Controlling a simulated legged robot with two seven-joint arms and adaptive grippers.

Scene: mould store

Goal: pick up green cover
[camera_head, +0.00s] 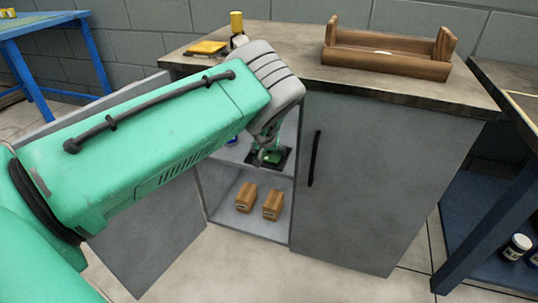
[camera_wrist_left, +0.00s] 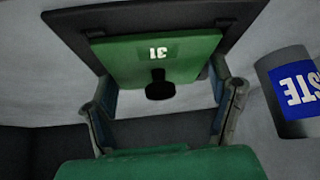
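The green cover (camera_wrist_left: 120,55) fills the upper middle of the left wrist view, with a "31" label and a round black knob. It lies on a dark square base. In the head view the green cover (camera_head: 270,157) shows small on the upper shelf inside the cabinet, partly hidden by my left gripper (camera_head: 262,148). In the left wrist view my left gripper (camera_wrist_left: 163,100) has its fingers wide apart, one near each side of the cover. I cannot tell whether they touch it. My right gripper is not in view.
A grey can (camera_wrist_left: 285,85) with a blue label stands right of the cover. The cabinet door (camera_head: 150,235) is open at left; the other door (camera_head: 375,180) is shut. Two wooden blocks (camera_head: 246,197) lie on the lower shelf. A wooden tray (camera_head: 385,62) sits on the top.

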